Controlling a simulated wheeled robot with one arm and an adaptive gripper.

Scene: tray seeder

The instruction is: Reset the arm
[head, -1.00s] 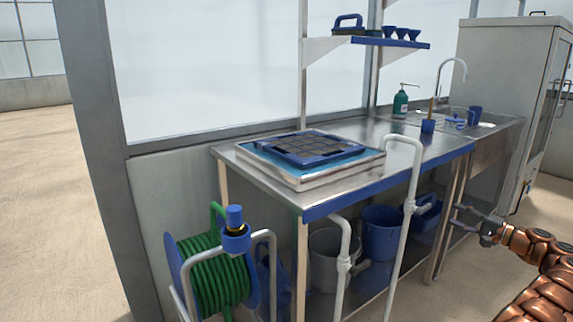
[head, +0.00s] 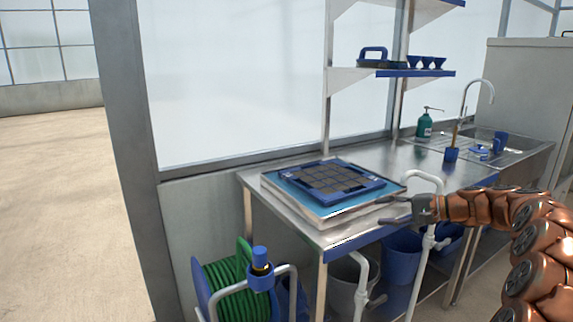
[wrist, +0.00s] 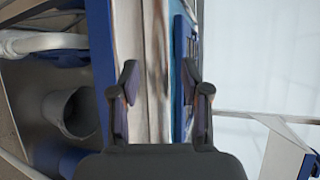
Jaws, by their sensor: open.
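The blue seed tray (head: 318,170) with dark square cells lies on the seeder base (head: 325,217), a pale box with a light blue top, on the steel bench (head: 390,160).
A white pipe rail (head: 421,255) stands before the bench, close to my gripper. A green hose reel (head: 238,287) is at the front left. A grey bucket (wrist: 70,112) is under the bench. A sink area with a green soap bottle (head: 424,124) is at the right.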

